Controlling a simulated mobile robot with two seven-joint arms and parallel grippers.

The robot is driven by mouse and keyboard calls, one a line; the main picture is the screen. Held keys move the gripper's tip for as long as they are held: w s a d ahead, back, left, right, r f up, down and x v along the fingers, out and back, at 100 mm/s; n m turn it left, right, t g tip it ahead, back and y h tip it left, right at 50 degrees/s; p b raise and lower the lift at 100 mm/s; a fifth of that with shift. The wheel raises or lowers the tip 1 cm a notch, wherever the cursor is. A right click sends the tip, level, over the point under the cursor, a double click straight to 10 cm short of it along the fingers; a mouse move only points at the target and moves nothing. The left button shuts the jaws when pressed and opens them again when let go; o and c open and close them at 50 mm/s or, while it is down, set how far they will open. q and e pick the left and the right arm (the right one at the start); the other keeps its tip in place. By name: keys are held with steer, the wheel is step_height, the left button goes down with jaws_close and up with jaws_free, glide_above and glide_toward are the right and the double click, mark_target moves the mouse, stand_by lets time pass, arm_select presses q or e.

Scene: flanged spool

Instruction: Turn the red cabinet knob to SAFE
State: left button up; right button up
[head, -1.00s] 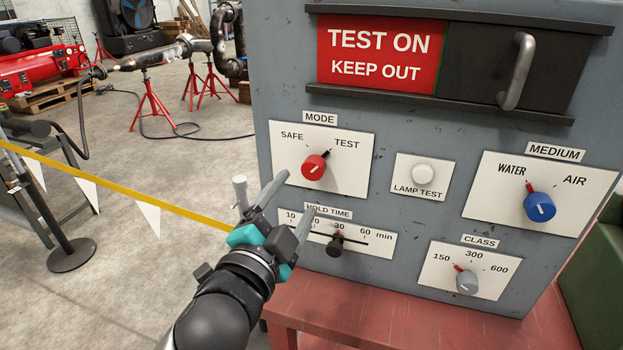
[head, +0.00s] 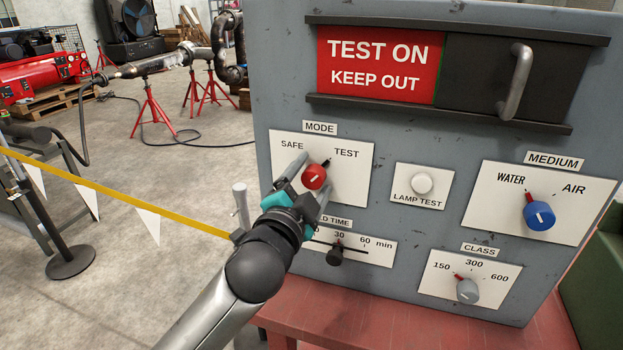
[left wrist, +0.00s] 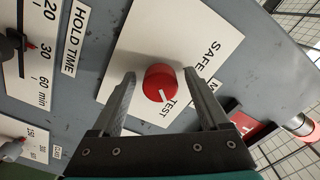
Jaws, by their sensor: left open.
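The red knob (head: 314,176) sits on the white MODE plate (head: 350,188) of the grey cabinet. Its pointer is turned up and right, toward TEST rather than SAFE. My left gripper (head: 312,172) is open at the knob, with one finger on either side of it. In the left wrist view the red knob (left wrist: 160,84) shows between the two spread fingertips (left wrist: 160,76), and a gap is visible on each side. The white mark on the knob points toward the TEST label. My right gripper is in neither view.
A HOLD TIME slider (head: 335,254) lies just below, partly covered by my arm. A lamp button (head: 421,183), a blue MEDIUM knob (head: 539,215) and a grey CLASS knob (head: 467,290) are to the right. A yellow barrier tape (head: 130,202) runs at the left.

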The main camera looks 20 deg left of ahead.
arm_select(q)
jaws_close()
stand_by(0.5)
steer(key=n+p, duration=0.3)
steer(key=n, duration=0.1)
steer(key=shift+n, duration=0.4)
steer(key=n+p, duration=0.2)
steer(key=n, duration=0.1)
steer(key=shift+n, duration=0.3)
steer(key=n+p, duration=0.4)
steer(key=shift+d, duration=0.1)
steer(key=shift+n+p, duration=1.1)
steer(key=shift+n, duration=0.7)
